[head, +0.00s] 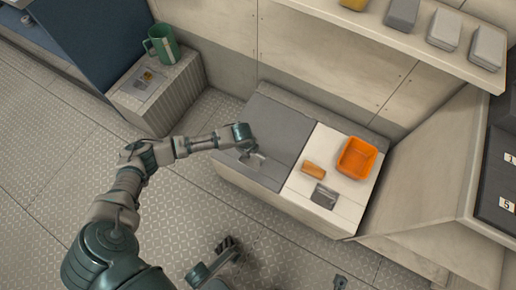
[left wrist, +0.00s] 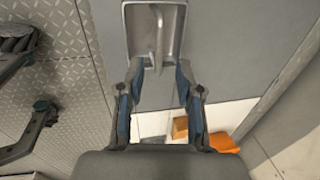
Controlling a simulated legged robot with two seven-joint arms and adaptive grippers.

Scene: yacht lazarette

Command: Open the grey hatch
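The grey hatch (head: 277,121) lies flat and closed in the top of a low pale bench, at its left part. Its handle sits in a pale metal recess; the handle (left wrist: 157,38) shows as a thin bar at the top of the left wrist view. My left gripper (left wrist: 159,68) is open, with its blue-padded fingers apart and its tips near the lower end of the recess. I cannot tell the exact gap to the handle. In the head view the left gripper (head: 248,146) hangs over the recess and partly hides it.
On the white panel right of the hatch are an orange bin (head: 357,158), an orange block (head: 313,169) and a small grey box (head: 324,196). A green mug (head: 162,44) stands on a side box. A shelf (head: 400,38) with grey cases runs above. The plated floor is open at left.

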